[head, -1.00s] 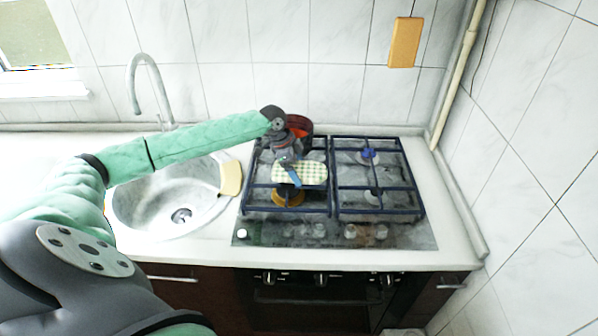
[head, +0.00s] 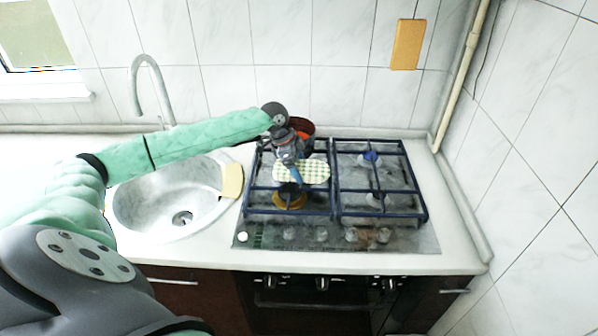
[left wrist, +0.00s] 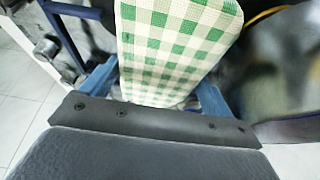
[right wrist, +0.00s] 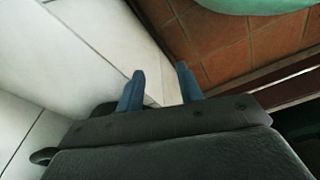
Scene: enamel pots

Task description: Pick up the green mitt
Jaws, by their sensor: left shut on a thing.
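The green mitt, green and white checked (head: 312,172), is above the left part of the gas stove in the head view. My left gripper (head: 295,176) is shut on it. In the left wrist view the mitt (left wrist: 175,45) fills the space between the two blue fingers, which press near its sides. In the head view it appears a little above the grate, though the exact gap cannot be told. My right gripper (right wrist: 160,85) shows only in the right wrist view, its blue fingers apart with nothing between them.
A red pot (head: 303,128) stands at the back left of the stove, close behind my left gripper. The sink (head: 150,205) with a tan board (head: 232,181) at its edge lies to the left. Blue grates (head: 385,215) cover the stove.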

